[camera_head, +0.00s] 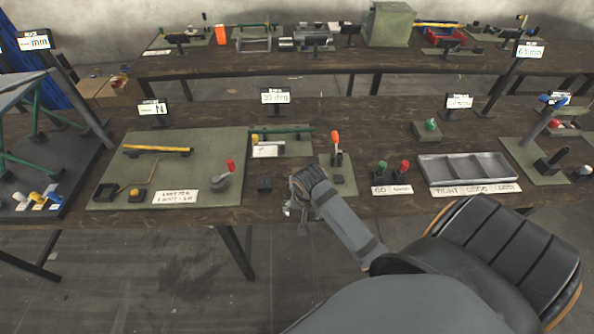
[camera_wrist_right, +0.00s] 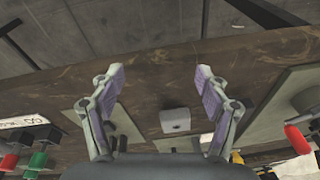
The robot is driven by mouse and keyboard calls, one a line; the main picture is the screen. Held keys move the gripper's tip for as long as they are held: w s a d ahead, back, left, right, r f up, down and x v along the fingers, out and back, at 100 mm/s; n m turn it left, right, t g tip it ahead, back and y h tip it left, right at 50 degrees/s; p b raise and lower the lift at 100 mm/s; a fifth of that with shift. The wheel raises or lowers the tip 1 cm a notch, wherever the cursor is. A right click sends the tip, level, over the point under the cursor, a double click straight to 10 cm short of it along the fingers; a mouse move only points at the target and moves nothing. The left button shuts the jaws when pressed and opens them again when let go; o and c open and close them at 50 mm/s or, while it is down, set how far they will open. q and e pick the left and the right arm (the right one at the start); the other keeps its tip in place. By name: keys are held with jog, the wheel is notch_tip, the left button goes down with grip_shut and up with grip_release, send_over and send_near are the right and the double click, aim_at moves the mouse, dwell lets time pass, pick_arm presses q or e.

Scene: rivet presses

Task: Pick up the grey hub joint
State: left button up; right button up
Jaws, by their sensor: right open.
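The grey hub joint, a small grey block with a hole in its face, sits on the brown table. It shows in the right wrist view (camera_wrist_right: 175,120) and as a small dark block in the head view (camera_head: 264,184). My right gripper (camera_wrist_right: 160,82) is open and empty, its two fingers spread to either side of the block in the wrist picture. In the head view my right gripper (camera_head: 296,208) is just right of the block, near the table's front edge. It is partly hidden by its own wrist. My left gripper is not in view.
A green board with a red lever (camera_head: 229,168) lies left of the block. An orange-topped lever (camera_head: 335,140) stands on a narrow plate to the right. Beyond that are green and red buttons (camera_head: 403,168) and a grey divided tray (camera_head: 420,165).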

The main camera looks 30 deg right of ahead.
jog(key=w+r+m, duration=0.1)
jog(key=w+m, duration=0.1)
jog(key=w+d+r+m, duration=0.1)
jog(key=w+m, duration=0.1)
jog(key=w+d+r+m, duration=0.1)
jog(key=w+m, duration=0.1)
jog(key=shift+d+r+m+g, duration=0.2)
jog(key=shift+m+g, duration=0.1)
jog(key=shift+g, duration=0.1)
jog(key=w+d+r+m+g, duration=0.1)
jog(key=w+d+r+m, duration=0.2)
jog(key=w+r+m, duration=0.5)
jog(key=shift+m+y, duration=0.3)
jog(key=shift+m, duration=0.4)
jog(key=f+b, duration=0.2)
jog(key=s+f+b, duration=0.1)
jog(key=f, duration=0.1)
jog(key=s+f+b, duration=0.1)
jog(key=f+b, duration=0.1)
jog(key=f, duration=0.1)
jog(key=shift+s+f+b, duration=0.1)
jog(key=shift+s+b, duration=0.1)
jog(key=shift+b, duration=0.1)
jog(key=shift+s+d+f+b, duration=0.1)
jog(key=shift+f+b, duration=0.55)
jog(key=shift+b, duration=0.05)
jog(key=shift+d+f+p, duration=0.1)
jog(key=shift+f+p, duration=0.25)
jog(key=shift+f, duration=1.2)
jog(key=c, duration=1.2)
